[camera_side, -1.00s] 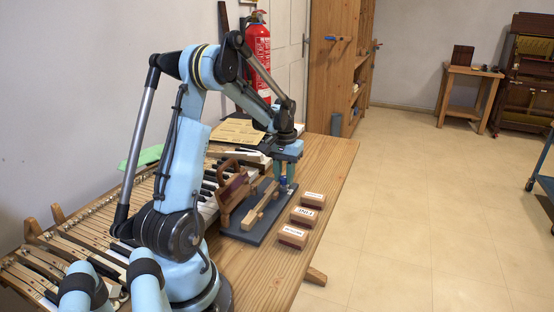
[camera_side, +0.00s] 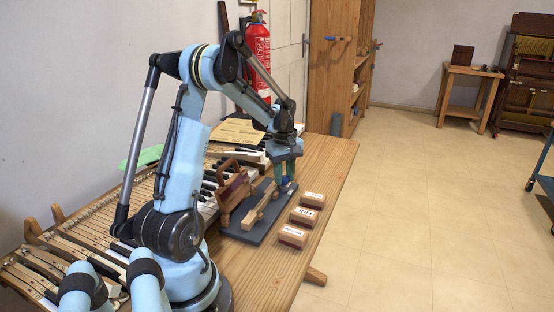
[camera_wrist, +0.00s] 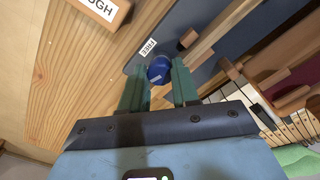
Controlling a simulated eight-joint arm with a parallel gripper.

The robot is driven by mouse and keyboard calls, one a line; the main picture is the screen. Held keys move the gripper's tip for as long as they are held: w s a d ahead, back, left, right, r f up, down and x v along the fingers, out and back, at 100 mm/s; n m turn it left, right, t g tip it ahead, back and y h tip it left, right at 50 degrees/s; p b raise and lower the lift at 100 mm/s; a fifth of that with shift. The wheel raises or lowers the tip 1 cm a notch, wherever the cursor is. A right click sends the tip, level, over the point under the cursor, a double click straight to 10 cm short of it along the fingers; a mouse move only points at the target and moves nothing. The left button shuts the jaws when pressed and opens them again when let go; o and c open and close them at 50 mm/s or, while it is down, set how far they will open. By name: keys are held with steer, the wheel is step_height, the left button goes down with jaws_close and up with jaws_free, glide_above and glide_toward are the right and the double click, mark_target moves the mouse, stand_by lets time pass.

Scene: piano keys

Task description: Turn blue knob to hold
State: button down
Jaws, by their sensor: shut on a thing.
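The blue knob (camera_wrist: 159,72) sits on a dark grey board (camera_wrist: 218,22), between the two green fingers of my gripper (camera_wrist: 160,66) in the wrist view. My gripper is shut on the knob. A white label reading FREE (camera_wrist: 148,47) lies beside the knob on the board; no hold label is readable. In the side view the knob (camera_side: 286,184) shows under my gripper (camera_side: 285,179) at the far end of the board (camera_side: 246,235). The knob's pointing direction cannot be told.
A light wooden bar (camera_side: 262,208) lies along the board. A brown wooden tool with a handle (camera_side: 232,190) stands beside it, next to the piano keys (camera_side: 208,208). Three labelled wooden blocks (camera_side: 303,216) line the right side of the table.

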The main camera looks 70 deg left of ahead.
mark_target(284, 177)
steer(key=shift+n, duration=1.6)
steer(key=c, duration=0.8)
jaws_free()
steer(key=shift+c, duration=0.2)
steer(key=shift+r, duration=0.1)
step_height(284, 177, up, 12)
